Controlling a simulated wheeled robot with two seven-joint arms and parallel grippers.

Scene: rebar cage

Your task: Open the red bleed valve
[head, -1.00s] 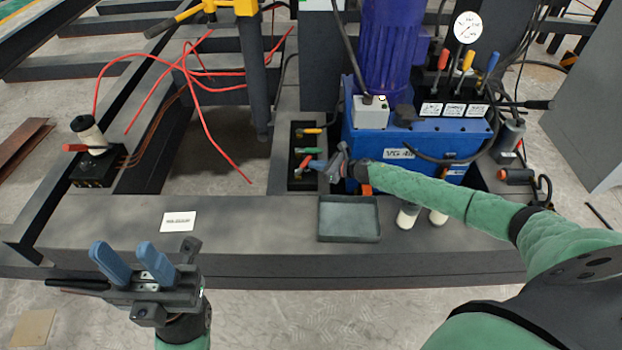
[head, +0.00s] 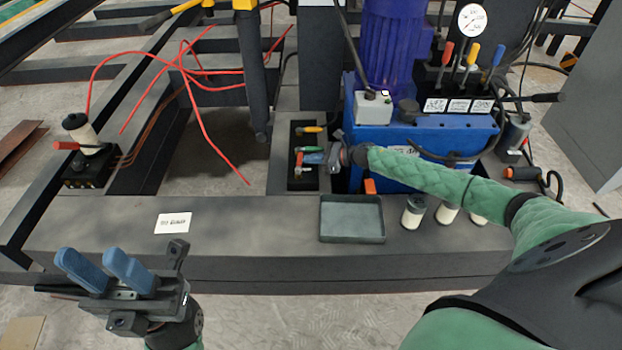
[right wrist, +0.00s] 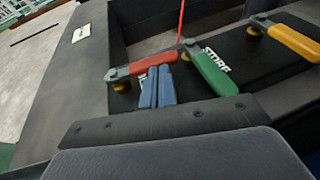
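The red bleed valve handle (head: 299,160) is the lowest of three levers on a dark valve panel; in the right wrist view its red lever (right wrist: 152,63) points along the panel toward the green lever's pivot. My right gripper (head: 314,157) is at the panel, right of the red lever. In the right wrist view its blue fingers (right wrist: 157,86) are close together, their tips against or just beside the red grip; nothing shows between them. My left gripper (head: 105,270) is open and empty, low at the left.
A green lever (right wrist: 215,72) and a yellow lever (right wrist: 292,38) sit beside the red one. A grey tray (head: 351,237) and several white-bodied cylinders stand on the front beam. A blue power unit (head: 420,140) is to the right. A white label (head: 173,223) lies at left.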

